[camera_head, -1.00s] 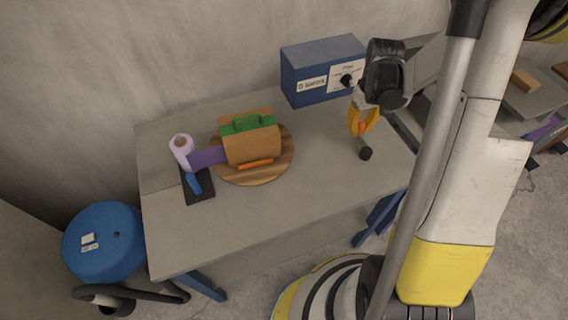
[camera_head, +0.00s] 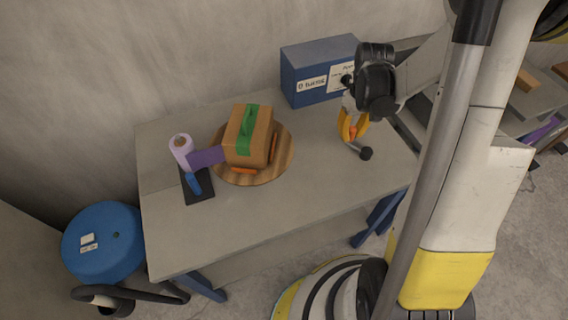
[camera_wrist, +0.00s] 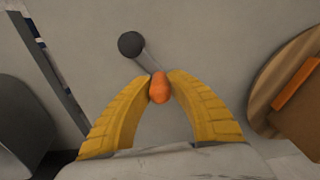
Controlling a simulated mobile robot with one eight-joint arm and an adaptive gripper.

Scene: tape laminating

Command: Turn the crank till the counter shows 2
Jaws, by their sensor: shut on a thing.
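My gripper (camera_head: 352,128) has yellow fingers and is at the right side of the table. In the wrist view, my gripper (camera_wrist: 160,88) is shut on the orange crank handle (camera_wrist: 159,88). The grey crank arm (camera_wrist: 146,61) runs from the handle to a dark round hub (camera_wrist: 131,44). In the head view the hub (camera_head: 366,153) is at the lower right of the fingers. The blue box (camera_head: 300,88) behind has a white panel and a dark knob; I cannot read a counter number on it. A brown parcel (camera_head: 236,148) with a green strap stands on the round wooden turntable (camera_head: 283,160).
A purple tape roll (camera_head: 181,146) stands on a black base left of the parcel, its purple strip (camera_head: 206,157) reaching the parcel. A blue drum (camera_head: 104,240) is on the floor at the left. The table's front (camera_head: 240,220) is clear.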

